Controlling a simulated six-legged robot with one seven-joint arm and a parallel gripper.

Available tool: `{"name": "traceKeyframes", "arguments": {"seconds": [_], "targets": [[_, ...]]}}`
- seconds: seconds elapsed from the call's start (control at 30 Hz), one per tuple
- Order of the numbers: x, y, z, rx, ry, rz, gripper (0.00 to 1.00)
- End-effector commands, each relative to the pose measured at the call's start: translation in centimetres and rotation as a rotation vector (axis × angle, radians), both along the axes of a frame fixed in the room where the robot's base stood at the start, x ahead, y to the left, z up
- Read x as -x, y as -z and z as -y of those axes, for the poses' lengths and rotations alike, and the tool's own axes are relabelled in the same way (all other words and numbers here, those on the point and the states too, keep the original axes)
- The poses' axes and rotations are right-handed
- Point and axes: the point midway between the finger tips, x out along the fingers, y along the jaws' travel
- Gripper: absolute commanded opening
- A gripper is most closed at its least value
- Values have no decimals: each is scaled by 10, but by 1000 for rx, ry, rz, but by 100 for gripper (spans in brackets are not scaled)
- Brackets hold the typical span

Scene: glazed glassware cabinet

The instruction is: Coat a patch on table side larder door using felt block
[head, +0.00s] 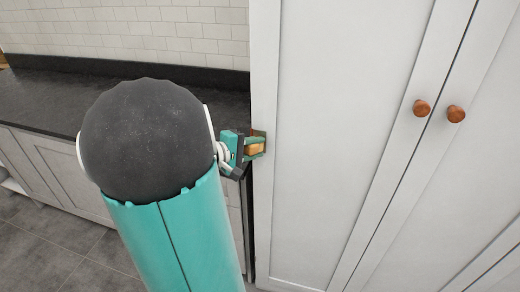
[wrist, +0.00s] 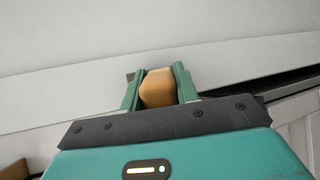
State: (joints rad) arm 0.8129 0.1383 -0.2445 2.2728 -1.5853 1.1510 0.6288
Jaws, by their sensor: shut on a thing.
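My gripper (head: 252,146) is shut on an orange-tan felt block (head: 255,149), at the left edge of the white larder's left door (head: 340,120). In the wrist view the block (wrist: 158,88) sits between the two green fingers of my gripper (wrist: 159,86), its far end toward the white door surface (wrist: 140,40). I cannot tell whether the block touches the door. No coated patch is clearly visible.
Two round copper-brown knobs (head: 421,108) (head: 456,114) sit where the larder doors meet. A dark countertop (head: 40,100) over grey base cabinets (head: 60,170) runs left of the larder. A brown object (wrist: 14,170) shows at the wrist view's lower left corner. Grey tiled floor (head: 60,245) is clear.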

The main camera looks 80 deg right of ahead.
Motion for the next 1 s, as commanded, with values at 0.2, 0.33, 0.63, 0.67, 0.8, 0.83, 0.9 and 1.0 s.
{"name": "traceKeyframes", "arguments": {"seconds": [0.2, 0.33, 0.63, 0.67, 0.8, 0.83, 0.9, 1.0], "targets": [[-12, 0, 1, -1, -1, -1, 0], [-17, 0, 2, -1, -2, -1, 0], [-40, 0, 5, 0, -4, 1, 0], [-40, 0, 5, -1, -3, 0, 0], [-41, -3, 5, 0, -3, 1, 0], [-41, -5, 5, 1, -3, 0, 0], [-41, -9, 6, 1, -3, 0, 0], [-40, -13, 6, 0, -2, 1, 0]]}}
